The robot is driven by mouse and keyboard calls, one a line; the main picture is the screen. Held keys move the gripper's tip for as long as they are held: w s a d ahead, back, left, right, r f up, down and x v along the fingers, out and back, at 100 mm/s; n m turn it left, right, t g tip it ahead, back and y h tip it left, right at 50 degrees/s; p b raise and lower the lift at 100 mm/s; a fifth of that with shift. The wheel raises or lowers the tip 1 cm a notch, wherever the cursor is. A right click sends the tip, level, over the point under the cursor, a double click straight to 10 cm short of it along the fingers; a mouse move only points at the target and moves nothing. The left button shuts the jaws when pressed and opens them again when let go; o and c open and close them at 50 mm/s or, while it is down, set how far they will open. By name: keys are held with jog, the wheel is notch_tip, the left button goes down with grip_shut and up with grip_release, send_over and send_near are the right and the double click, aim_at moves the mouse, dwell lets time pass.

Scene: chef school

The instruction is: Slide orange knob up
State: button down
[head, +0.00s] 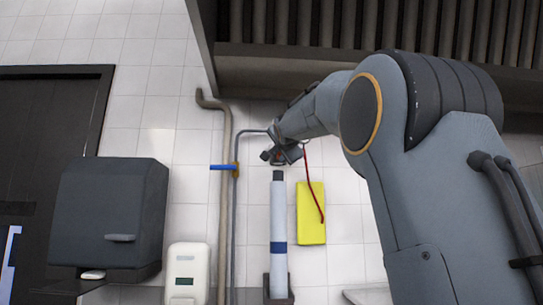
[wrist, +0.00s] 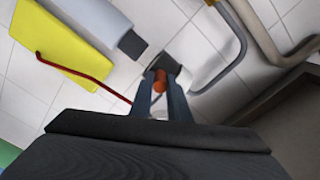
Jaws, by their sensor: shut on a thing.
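The orange knob (wrist: 159,80) shows in the wrist view between the two dark fingertips of my gripper (wrist: 160,87). My gripper is shut on it, with a finger on each side. In the head view, my gripper (head: 280,156) is against the tiled wall area, just above the dark top of a white cylinder with a blue band (head: 278,215). The knob is mostly hidden there by the gripper. Its mount and any slide track are hard to make out.
A yellow box (head: 311,230) with a thin red rod (head: 313,185) hangs right of the cylinder. Pipes (head: 226,200) with a blue lever (head: 222,167) run to the left. A dark dispenser (head: 110,215) and a white dispenser (head: 187,265) are further left. A slatted hood (head: 300,75) overhangs above.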

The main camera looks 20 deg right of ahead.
jog(key=shift+s+r, duration=0.15)
jog(key=shift+r, duration=0.25)
jog(key=c, duration=1.7)
grip_release()
jog(key=shift+f, duration=0.15)
jog(key=shift+b+v, duration=1.95)
jog(key=shift+v, duration=1.85)
